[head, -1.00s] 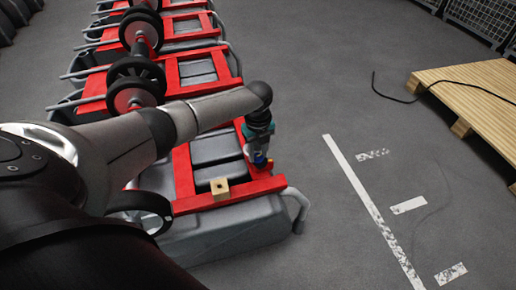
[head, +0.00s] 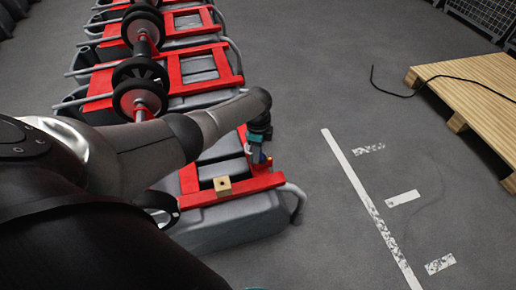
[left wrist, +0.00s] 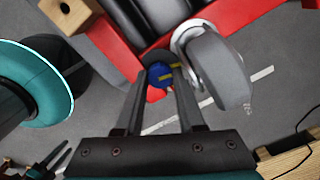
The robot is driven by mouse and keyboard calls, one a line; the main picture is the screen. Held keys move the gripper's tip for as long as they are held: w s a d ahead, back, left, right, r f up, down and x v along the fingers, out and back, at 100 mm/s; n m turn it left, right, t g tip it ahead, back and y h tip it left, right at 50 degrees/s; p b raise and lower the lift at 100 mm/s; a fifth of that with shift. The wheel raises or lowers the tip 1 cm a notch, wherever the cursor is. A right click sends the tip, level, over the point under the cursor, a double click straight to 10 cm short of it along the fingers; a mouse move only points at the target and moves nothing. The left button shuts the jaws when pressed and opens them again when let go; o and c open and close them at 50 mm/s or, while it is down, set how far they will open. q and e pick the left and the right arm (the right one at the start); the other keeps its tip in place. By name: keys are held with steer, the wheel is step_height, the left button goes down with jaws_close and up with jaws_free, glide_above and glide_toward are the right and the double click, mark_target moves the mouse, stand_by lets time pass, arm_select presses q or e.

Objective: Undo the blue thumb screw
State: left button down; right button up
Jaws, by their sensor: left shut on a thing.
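The blue thumb screw (left wrist: 158,73) shows in the left wrist view, with a yellow mark on it, between my fingertips. My left gripper (left wrist: 160,82) is shut on it from both sides. In the head view my left gripper (head: 259,158) points down at the front right corner of the nearest red frame (head: 212,195), and its fingers mostly hide the screw. Dark finger-like parts at the lower left of the left wrist view seem to be my right gripper (left wrist: 42,160). They are too small and cut off to tell their state.
A wooden block with a hole (head: 222,186) sits on the red frame's front bar, left of my gripper. A grey caster wheel (left wrist: 218,68) is close to my right finger in the left wrist view. A wooden pallet (head: 470,85) with a black cable lies right, beyond clear floor.

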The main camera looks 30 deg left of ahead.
arm_select(q)
steer(key=n+p, duration=0.1)
steer(key=n, duration=0.2)
steer(key=shift+s+n, duration=0.15)
steer(key=shift+n, duration=0.25)
steer(key=n+p, duration=0.1)
steer(key=n, duration=0.3)
steer(key=shift+f+n, duration=0.1)
steer(key=shift+n, duration=0.2)
steer(key=n, duration=0.4)
steer(key=shift+s, duration=0.1)
steer(key=n+p, duration=0.1)
steer(key=n, duration=0.4)
steer(key=shift+f+n, duration=0.1)
steer(key=shift+n, duration=0.3)
steer(key=n, duration=0.3)
steer(key=shift+d+n, duration=0.1)
steer(key=shift+n, duration=0.2)
steer(key=n, duration=0.2)
steer(key=shift+n, duration=0.4)
steer(key=n, duration=0.8)
steer(key=shift+d, duration=0.1)
steer(key=n, duration=0.4)
steer(key=shift+n, duration=1)
arm_select(e)
steer(key=s+d+f, duration=0.4)
steer(key=s, duration=0.1)
steer(key=shift+s, duration=0.2)
